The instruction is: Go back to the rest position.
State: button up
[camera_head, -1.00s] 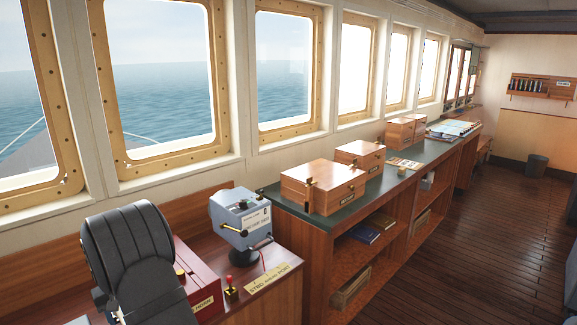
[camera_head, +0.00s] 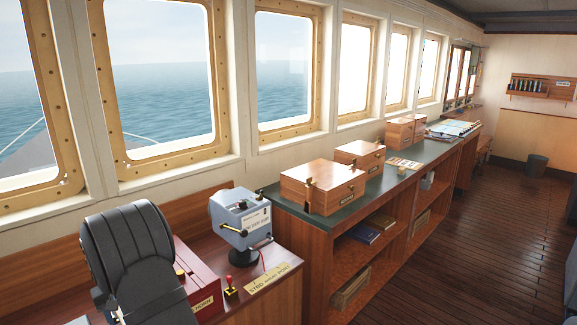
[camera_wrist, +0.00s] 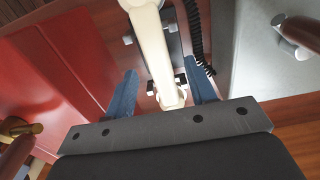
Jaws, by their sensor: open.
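My gripper (camera_wrist: 160,66) shows in the wrist view with its two blue fingers apart. A cream bar-shaped handle (camera_wrist: 153,38) runs down the picture between the fingers. The fingers do not visibly press on it, and I cannot tell how far away it is. The gripper is not seen in the head view.
In the head view, a grey-blue control box (camera_head: 240,218), a red box (camera_head: 205,288) and a small red-knobbed lever (camera_head: 231,288) stand on the wooden console. A black ribbed shape (camera_head: 128,245) fills the lower left. Wooden boxes (camera_head: 322,186) line the counter by the windows.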

jog(key=shift+s+r, duration=0.1)
jog(key=shift+r, duration=1.35)
